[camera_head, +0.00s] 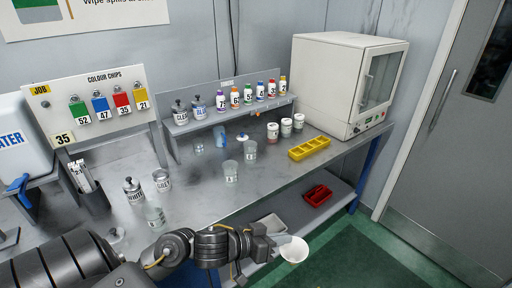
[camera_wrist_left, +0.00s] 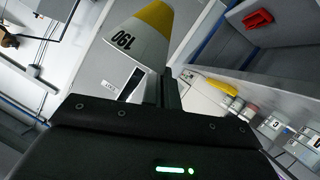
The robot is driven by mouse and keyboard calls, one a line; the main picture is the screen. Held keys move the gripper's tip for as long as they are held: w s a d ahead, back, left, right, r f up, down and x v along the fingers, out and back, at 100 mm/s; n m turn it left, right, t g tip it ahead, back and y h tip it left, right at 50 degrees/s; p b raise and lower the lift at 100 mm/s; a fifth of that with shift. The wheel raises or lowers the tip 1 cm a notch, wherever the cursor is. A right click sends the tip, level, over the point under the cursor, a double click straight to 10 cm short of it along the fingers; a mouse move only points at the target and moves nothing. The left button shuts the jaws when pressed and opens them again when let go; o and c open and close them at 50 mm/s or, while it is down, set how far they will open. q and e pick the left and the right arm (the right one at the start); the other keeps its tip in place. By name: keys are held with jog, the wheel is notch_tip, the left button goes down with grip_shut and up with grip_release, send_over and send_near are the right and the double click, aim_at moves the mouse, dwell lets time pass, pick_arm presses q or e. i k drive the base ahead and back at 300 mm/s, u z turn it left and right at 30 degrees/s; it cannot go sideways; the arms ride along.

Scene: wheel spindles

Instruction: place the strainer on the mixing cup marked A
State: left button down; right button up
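The strainer (camera_head: 293,250) is a white paper cone with its wide mouth up in the head view. In the left wrist view the strainer (camera_wrist_left: 143,42) shows a yellow band and the number 190. My left gripper (camera_head: 277,241) is shut on its side and holds it in the air in front of the table's front edge; the fingers also show in the wrist view (camera_wrist_left: 163,92). The mixing cup marked A (camera_head: 231,174) is a clear cup standing upright on the bench, up and left of the gripper. My right gripper is not in view.
Another clear cup (camera_head: 250,151) stands just behind cup A, and one (camera_head: 155,217) stands at the front left. Metal cans (camera_head: 134,191) are at left. A yellow tray (camera_head: 309,148) lies to the right. A red bin (camera_head: 317,195) sits on the lower shelf.

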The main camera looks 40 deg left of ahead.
aim_at(230, 174)
jog(key=i, duration=2.05)
jog(key=u, duration=2.6)
